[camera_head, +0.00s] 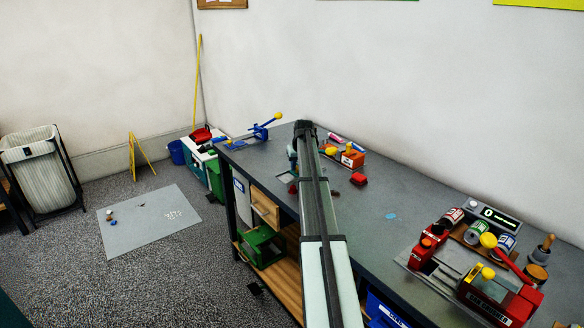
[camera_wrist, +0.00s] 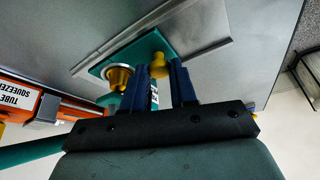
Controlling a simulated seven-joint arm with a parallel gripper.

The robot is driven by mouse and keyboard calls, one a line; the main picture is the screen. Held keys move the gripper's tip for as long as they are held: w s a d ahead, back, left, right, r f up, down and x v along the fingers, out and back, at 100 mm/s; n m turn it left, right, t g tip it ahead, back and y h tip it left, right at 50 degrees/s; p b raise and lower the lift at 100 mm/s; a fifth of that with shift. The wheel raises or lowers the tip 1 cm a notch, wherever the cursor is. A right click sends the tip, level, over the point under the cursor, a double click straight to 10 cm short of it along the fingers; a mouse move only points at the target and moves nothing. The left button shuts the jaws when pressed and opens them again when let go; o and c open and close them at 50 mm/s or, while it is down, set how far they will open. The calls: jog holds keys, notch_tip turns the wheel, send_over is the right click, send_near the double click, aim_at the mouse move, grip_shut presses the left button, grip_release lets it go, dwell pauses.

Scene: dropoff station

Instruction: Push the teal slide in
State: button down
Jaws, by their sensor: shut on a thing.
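The teal slide (camera_wrist: 147,46) shows in the wrist view as a flat plate on a grey metal base, between raised rails (camera_wrist: 196,50). A brass-coloured round cup (camera_wrist: 118,77) sits at its left part. A yellow knob (camera_wrist: 158,66) stands at its near edge. My gripper (camera_wrist: 160,68) has its two dark blue fingers on either side of the yellow knob and is shut on it. The lower part of the knob's surroundings is partly hidden by the fingers. In the head view my arm hides the slide and the gripper.
An orange tube squeezer (camera_wrist: 45,104) stands close at left in the wrist view; it also shows on the bench (camera_head: 350,159). A red block (camera_head: 358,179) lies nearby. A blue clamp-like device (camera_head: 260,131) is at the bench's far end, a red fixture (camera_head: 490,295) at right. The bench middle is mostly clear.

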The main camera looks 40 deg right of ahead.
jog(key=shift+d, duration=0.65)
jog(key=c, duration=0.9)
grip_release()
jog(key=v, duration=1.4)
jog(key=shift+a+f, duration=0.1)
jog(key=shift+f, duration=0.05)
